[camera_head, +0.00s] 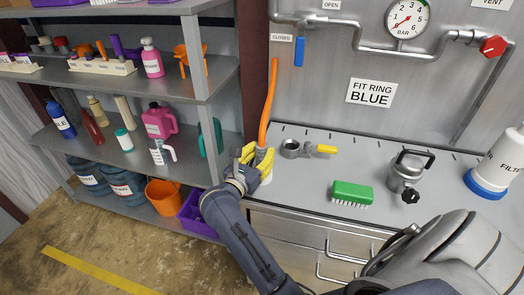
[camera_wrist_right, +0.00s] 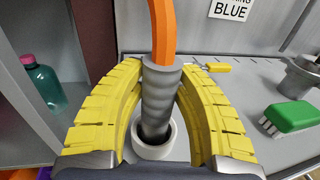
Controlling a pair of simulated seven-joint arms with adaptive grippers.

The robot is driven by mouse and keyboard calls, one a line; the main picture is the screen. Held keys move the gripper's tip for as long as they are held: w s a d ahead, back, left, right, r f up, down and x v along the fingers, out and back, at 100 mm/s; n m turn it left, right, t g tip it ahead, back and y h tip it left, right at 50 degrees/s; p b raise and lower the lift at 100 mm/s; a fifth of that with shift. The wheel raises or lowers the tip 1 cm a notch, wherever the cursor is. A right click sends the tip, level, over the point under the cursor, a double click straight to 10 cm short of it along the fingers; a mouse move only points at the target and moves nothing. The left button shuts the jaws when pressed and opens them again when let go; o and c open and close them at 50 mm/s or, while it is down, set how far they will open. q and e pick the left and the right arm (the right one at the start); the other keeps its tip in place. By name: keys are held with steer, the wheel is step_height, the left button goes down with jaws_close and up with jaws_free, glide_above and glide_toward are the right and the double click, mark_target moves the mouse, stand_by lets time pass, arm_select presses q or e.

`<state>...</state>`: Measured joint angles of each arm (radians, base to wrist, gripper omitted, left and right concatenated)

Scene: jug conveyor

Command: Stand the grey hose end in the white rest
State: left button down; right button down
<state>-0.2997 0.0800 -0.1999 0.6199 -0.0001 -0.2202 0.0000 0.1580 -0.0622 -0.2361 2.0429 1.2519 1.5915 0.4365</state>
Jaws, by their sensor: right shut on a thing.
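The orange hose (camera_head: 269,105) rises upright from my right gripper in the head view. Its ribbed grey end (camera_wrist_right: 160,88) stands between the yellow fingers of my right gripper (camera_wrist_right: 158,100) in the wrist view, and the gripper is shut on it. The white rest (camera_wrist_right: 152,148) is a round cup directly below. The lower tip of the grey end is at the cup's dark opening; how deep it sits is hard to tell. In the head view my right gripper (camera_head: 253,160) hides the grey end and part of the rest (camera_head: 267,178). My left gripper is not in view.
On the grey worktop (camera_head: 305,185) are a grey ring clamp with a yellow handle (camera_head: 290,149), a green brush (camera_head: 352,192) and a metal pot (camera_head: 405,170). A shelf unit (camera_head: 205,90) with bottles stands close on the left. Pipes and a gauge (camera_head: 407,18) are on the wall.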

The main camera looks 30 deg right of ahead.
steer(key=shift+f, duration=0.8)
steer(key=c, duration=0.9)
jaws_free()
step_height(320, 180, up, 10)
steer(key=shift+f, duration=0.15)
